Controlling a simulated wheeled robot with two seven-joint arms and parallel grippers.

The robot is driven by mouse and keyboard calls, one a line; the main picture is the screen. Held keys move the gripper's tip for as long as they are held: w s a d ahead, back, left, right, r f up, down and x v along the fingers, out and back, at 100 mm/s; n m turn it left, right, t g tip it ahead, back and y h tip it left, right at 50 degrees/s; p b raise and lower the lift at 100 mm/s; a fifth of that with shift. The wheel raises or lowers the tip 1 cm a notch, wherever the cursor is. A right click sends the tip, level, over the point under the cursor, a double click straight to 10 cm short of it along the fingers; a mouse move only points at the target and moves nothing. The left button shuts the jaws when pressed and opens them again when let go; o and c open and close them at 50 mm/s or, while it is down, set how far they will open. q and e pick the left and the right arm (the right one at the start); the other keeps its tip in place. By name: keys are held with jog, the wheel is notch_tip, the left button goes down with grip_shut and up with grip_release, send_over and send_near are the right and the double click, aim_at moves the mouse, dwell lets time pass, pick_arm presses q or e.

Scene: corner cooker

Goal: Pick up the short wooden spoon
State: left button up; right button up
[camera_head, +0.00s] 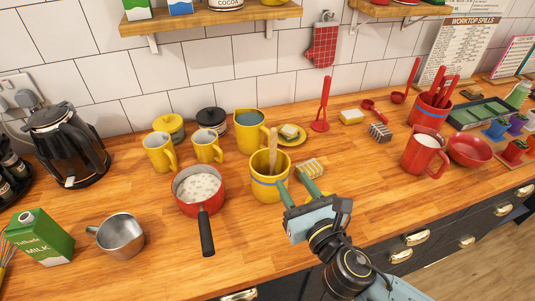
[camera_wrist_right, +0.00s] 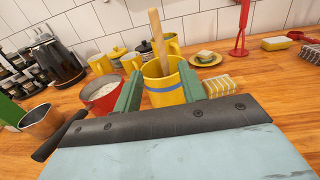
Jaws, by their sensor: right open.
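A short wooden spoon (camera_head: 272,152) stands upright in a yellow pot with a blue band (camera_head: 268,185). Its handle sticks up above the rim and its lower end is hidden inside. In the right wrist view the wooden spoon (camera_wrist_right: 158,40) rises from the yellow pot (camera_wrist_right: 165,94), which sits between the fingers. My right gripper (camera_head: 294,183) is open and empty, with its green fingers just in front of the pot on its right side. The gripper also shows in the right wrist view (camera_wrist_right: 161,92). My left gripper is not in view.
A red saucepan of white liquid (camera_head: 187,206) stands left of the pot, its black handle toward me. Yellow mugs (camera_head: 160,153) and a yellow jug (camera_head: 250,133) stand behind. A striped yellow block (camera_head: 312,167) lies close on the right.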

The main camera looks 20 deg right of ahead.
aim_at(274, 152)
jog(key=w, duration=0.6)
jog(key=shift+w+a+r+p, duration=0.15)
jog(key=shift+w+a+p, duration=0.05)
jog(key=shift+a+p, duration=0.2)
jog(key=shift+w, duration=0.55)
jog(key=w, duration=0.4)
jog(key=shift+w+a, duration=0.2)
jog(key=shift+w, duration=0.05)
jog(key=shift+w+f, duration=0.2)
jog(key=shift+c, duration=0.5)
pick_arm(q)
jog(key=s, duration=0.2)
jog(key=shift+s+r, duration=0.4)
pick_arm(e)
grip_shut()
